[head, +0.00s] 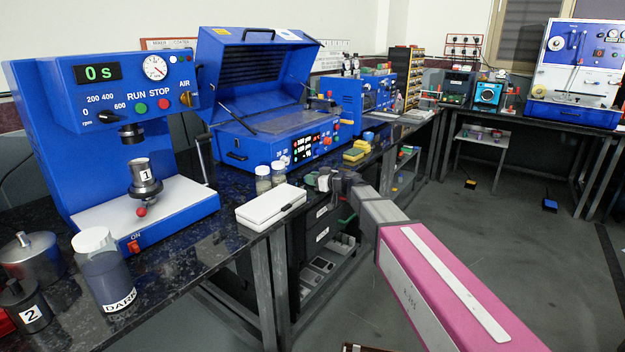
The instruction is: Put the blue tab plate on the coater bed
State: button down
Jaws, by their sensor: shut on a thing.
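The coater (262,148) is the blue machine with its lid (258,62) raised, on the dark bench. Its bed is the low surface under the lid, seen at a shallow angle and mostly hidden by the front rim. My gripper (328,182) is small and far off, at the bench's front edge, right of and below the coater and apart from it. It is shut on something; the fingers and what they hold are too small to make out. I cannot pick out a blue tab plate for certain.
A white case (270,207) and two small jars (270,177) stand in front of the coater. The blue mixer (110,140) stands left of it. Yellow blocks (354,154) lie to the right. Shelves (320,240) are under the bench; the floor (510,230) at right is open.

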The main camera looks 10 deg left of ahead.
jog(key=c, duration=1.1)
grip_release()
jog(key=shift+o, duration=0.2)
jog(key=v, duration=1.1)
jog(key=shift+s, duration=0.2)
